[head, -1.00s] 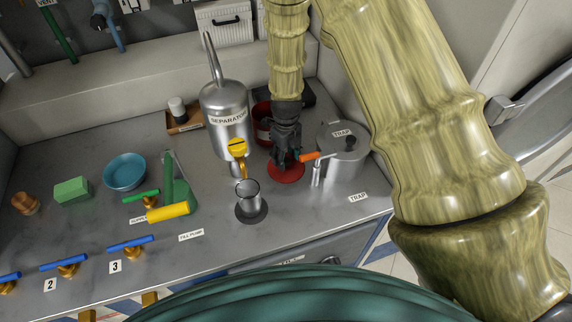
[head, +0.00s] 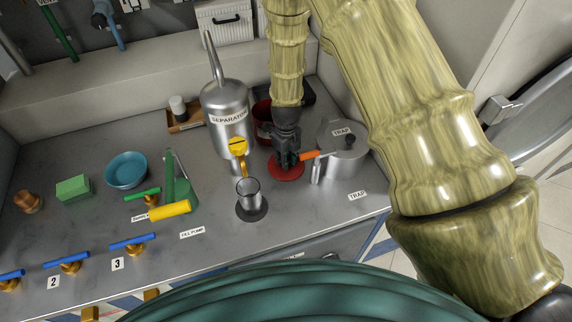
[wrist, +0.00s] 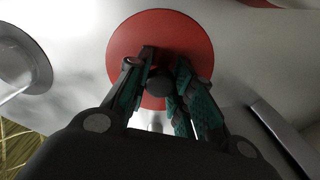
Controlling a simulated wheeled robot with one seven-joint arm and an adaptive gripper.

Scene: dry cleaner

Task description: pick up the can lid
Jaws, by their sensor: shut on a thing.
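The can lid (head: 286,172) is a flat red disc lying on the grey counter, between the small metal cup and the trap. In the wrist view the lid (wrist: 136,40) shows as a red disc with a dark round knob (wrist: 159,82) near its middle. My gripper (head: 285,160) reaches down from above. In the wrist view my gripper (wrist: 160,76) has its two fingers on either side of the knob, shut on it. A red can (head: 262,122) stands just behind, partly hidden by my arm.
The trap (head: 343,168), with an orange handle (head: 311,155), stands close on the right. The separator (head: 228,125) with its yellow valve is on the left. The metal cup (head: 249,196) stands on a dark disc in front.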

